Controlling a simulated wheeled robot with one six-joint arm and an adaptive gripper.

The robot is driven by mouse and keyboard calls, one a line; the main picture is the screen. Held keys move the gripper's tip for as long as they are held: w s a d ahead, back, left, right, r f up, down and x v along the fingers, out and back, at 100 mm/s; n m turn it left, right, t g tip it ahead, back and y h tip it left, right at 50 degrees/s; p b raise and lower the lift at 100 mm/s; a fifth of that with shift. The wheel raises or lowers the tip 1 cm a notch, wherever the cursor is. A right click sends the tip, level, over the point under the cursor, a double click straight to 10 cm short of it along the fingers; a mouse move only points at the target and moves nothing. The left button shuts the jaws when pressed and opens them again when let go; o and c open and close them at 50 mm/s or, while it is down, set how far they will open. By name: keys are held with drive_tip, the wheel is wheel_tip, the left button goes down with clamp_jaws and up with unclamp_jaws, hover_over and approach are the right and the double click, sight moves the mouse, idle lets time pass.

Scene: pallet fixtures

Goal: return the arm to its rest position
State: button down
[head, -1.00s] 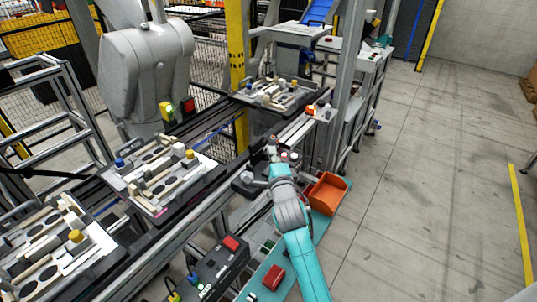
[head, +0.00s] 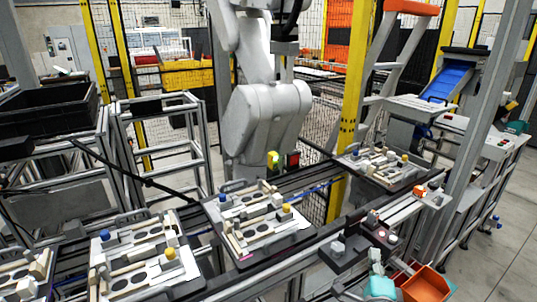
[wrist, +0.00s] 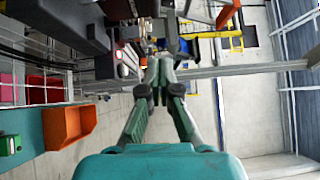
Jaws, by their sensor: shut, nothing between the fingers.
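My gripper (wrist: 161,62) is in the middle of the wrist view. Its two fingers come together at the tips and hold nothing. It points past the workstation, with open floor under it and apart from the bins. In the head view only a teal piece of my arm shows at the bottom right, beside the orange bin (head: 428,284). I cannot make out the gripper's fingers there. The orange bin also shows at the left of the wrist view (wrist: 72,124).
Pallet fixtures (head: 254,222) with blocks and pegs sit along the conveyor. A large grey robot (head: 262,115) stands behind it. A yellow post (head: 354,95) and a metal upright (head: 474,130) rise at the right. Free floor (head: 497,258) lies at far right.

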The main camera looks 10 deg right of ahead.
drive_tip(key=s+a+f+n+y, duration=0.3)
drive_tip(key=s+a+f+n, duration=0.3)
drive_tip(key=s, duration=0.4)
drive_tip(key=s+a+f+n+y, duration=0.2)
drive_tip(key=s+a+f+n, duration=0.45)
drive_tip(key=s, duration=0.25)
drive_tip(key=s+a+n+g+y, duration=0.1)
drive_tip(key=s+n, duration=0.4)
drive_tip(key=s, duration=0.6)
drive_tip(key=s+a+r+n+g+y, duration=0.1)
drive_tip(key=s+a+n, duration=0.2)
drive_tip(key=s+n, duration=0.3)
drive_tip(key=s, duration=0.5)
drive_tip(key=shift+r+y, duration=0.3)
drive_tip(key=shift+y, duration=0.1)
drive_tip(key=shift+w, duration=0.1)
